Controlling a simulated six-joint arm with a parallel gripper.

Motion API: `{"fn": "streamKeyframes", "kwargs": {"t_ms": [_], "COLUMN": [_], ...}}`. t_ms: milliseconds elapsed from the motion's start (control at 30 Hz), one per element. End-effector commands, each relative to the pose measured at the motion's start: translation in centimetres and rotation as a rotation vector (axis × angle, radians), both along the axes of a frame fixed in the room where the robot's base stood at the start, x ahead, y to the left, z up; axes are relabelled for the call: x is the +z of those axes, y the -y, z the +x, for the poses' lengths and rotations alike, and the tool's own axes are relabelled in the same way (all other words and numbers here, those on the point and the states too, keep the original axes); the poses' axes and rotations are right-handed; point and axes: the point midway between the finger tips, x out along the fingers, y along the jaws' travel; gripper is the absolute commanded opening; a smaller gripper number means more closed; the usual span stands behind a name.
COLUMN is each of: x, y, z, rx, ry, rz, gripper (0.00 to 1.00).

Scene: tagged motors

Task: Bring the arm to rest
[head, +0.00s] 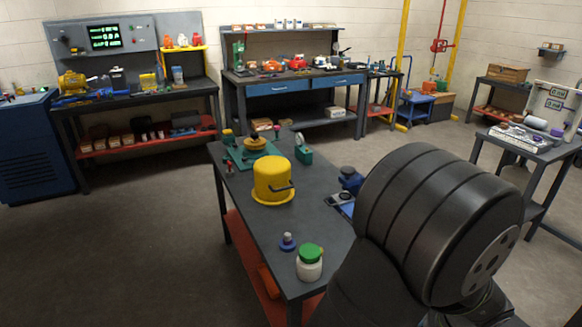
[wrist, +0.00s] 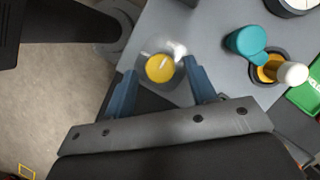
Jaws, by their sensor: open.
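My gripper (wrist: 160,75) shows in the wrist view with its two blue fingers apart. A clear round container with a yellow disc-like inside (wrist: 160,67) appears between and just beyond the fingertips, near the edge of a grey bench top. I cannot tell whether the fingers touch it. In the head view my large dark arm link fills the right front, and the gripper is not visible there.
The dark workbench (head: 225,170) holds a yellow pot (head: 272,178), a green-lidded white jar (head: 310,264) and a small blue-purple piece (head: 288,242). A teal-capped item (wrist: 246,41) and a green tray (wrist: 306,97) lie right of the fingers. Open floor (head: 150,240) is at left.

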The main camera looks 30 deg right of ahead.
Motion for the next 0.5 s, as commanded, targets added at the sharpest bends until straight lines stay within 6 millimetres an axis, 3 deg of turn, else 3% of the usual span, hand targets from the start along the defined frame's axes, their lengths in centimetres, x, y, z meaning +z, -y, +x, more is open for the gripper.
{"fn": "streamKeyframes", "kwargs": {"t_ms": [500], "x": [-0.51], "y": [-0.15], "z": [0.17], "rx": [0.002], "ry": [0.001], "rz": [-0.001], "gripper": [0.52]}}
